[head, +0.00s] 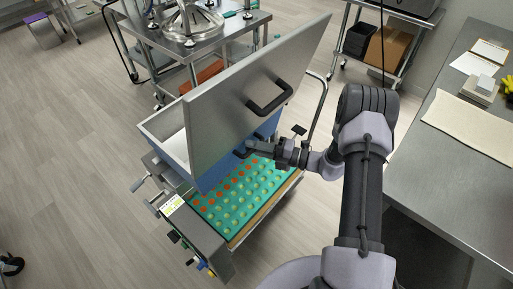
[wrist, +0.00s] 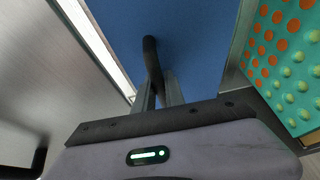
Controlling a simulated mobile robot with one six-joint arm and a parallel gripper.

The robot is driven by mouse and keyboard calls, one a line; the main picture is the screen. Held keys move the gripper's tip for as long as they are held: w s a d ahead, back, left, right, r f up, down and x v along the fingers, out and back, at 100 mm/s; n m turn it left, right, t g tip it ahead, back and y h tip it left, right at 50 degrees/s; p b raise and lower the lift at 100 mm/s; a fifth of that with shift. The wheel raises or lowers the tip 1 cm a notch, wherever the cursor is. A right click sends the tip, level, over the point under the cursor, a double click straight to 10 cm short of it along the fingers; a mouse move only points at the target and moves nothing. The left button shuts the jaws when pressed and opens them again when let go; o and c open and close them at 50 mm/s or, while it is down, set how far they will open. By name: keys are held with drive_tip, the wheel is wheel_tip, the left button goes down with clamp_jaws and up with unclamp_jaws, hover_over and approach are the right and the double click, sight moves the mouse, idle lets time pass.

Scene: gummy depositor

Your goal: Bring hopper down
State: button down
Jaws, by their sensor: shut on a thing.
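The hopper (head: 166,139) is a blue and white box on the depositor, tilted up above the mould tray, with a large grey metal lid (head: 228,112) standing open over it. In the wrist view its blue face (wrist: 200,45) fills the middle. A black handle (wrist: 151,58) sticks out from that face. My gripper (head: 250,148) is shut on this handle, and the fingers (wrist: 160,92) show on it in the wrist view. The green mould tray (head: 240,196) with orange and yellow-green cavities lies below; it also shows in the wrist view (wrist: 290,60).
A bent metal push bar (head: 318,105) rises behind my wrist. A steel bench (head: 450,170) stands on the right. A steel cart (head: 190,45) is behind.

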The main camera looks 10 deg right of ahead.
drive_tip(key=c, duration=1.7)
unclamp_jaws()
drive_tip(key=shift+w+r, duration=0.15)
drive_tip(key=shift+r, duration=0.1)
drive_tip(key=shift+f, duration=0.1)
drive_tip(key=shift+d, duration=0.1)
drive_tip(key=p+v, duration=0.1)
drive_tip(key=v, duration=1.6)
drive_tip(key=shift+s+f+p, duration=0.2)
drive_tip(key=shift+s+p, duration=0.05)
drive_tip(key=shift+p, duration=0.1)
